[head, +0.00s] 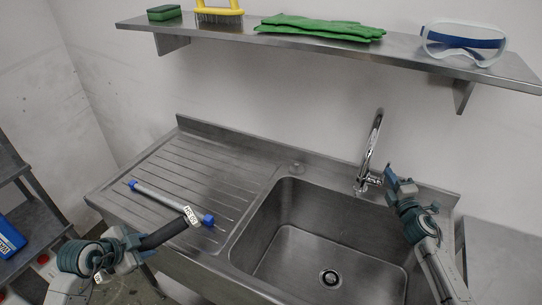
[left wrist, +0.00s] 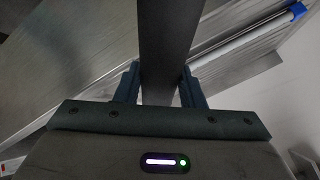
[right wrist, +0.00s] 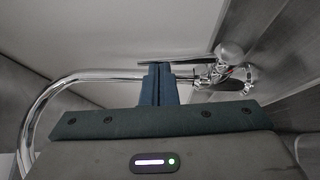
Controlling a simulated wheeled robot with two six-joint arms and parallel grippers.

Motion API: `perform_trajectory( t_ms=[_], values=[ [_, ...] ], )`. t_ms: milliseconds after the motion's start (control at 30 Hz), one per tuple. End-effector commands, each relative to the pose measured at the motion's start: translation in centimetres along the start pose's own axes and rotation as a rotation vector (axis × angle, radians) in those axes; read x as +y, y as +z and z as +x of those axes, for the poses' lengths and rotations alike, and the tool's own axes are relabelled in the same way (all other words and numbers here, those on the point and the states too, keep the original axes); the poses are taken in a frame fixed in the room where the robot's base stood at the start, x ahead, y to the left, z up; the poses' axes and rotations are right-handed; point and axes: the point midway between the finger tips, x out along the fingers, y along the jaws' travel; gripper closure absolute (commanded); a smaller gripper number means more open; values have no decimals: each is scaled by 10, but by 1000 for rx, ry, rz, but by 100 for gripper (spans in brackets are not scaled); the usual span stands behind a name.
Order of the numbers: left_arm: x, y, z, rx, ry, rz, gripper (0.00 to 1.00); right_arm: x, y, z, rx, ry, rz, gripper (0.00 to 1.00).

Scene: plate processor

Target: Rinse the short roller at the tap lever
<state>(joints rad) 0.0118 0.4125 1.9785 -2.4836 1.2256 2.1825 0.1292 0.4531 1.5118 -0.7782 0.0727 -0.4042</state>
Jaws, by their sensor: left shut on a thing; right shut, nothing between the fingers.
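My left gripper (head: 134,244) is shut on a dark short roller (head: 160,236) with a white tag (head: 193,215) at its far end. It holds the roller at the front left of the drainboard, left of the basin. The held roller also shows between the fingers in the left wrist view (left wrist: 165,45). The chrome tap (head: 371,145) stands behind the sink. My right gripper (head: 391,180) is shut and empty, just right of the tap's base. In the right wrist view, its fingertips (right wrist: 160,68) are close to the tap lever (right wrist: 190,62); whether they touch it I cannot tell.
A pale roller with blue ends (head: 163,197) lies on the ribbed drainboard (head: 215,165). The sink basin (head: 300,245) is empty. A wall shelf (head: 220,29) above holds a green sponge, a yellow brush, green gloves (head: 320,28) and goggles (head: 463,42).

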Motion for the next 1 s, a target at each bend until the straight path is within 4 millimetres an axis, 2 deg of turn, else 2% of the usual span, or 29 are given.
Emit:
perform_trajectory(
  t_ms=[333, 600, 1000],
  values=[
    [-1, -1, -1, 1, -1, 1, 100, 1, 0, 1, 0, 1, 1, 100],
    [-4, -5, -6, 1, -1, 1, 100, 6, 14, 18, -2, 0, -1, 100],
    [-4, -4, -6, 1, -1, 1, 100, 6, 14, 19, -2, 2, -1, 100]
  ],
)
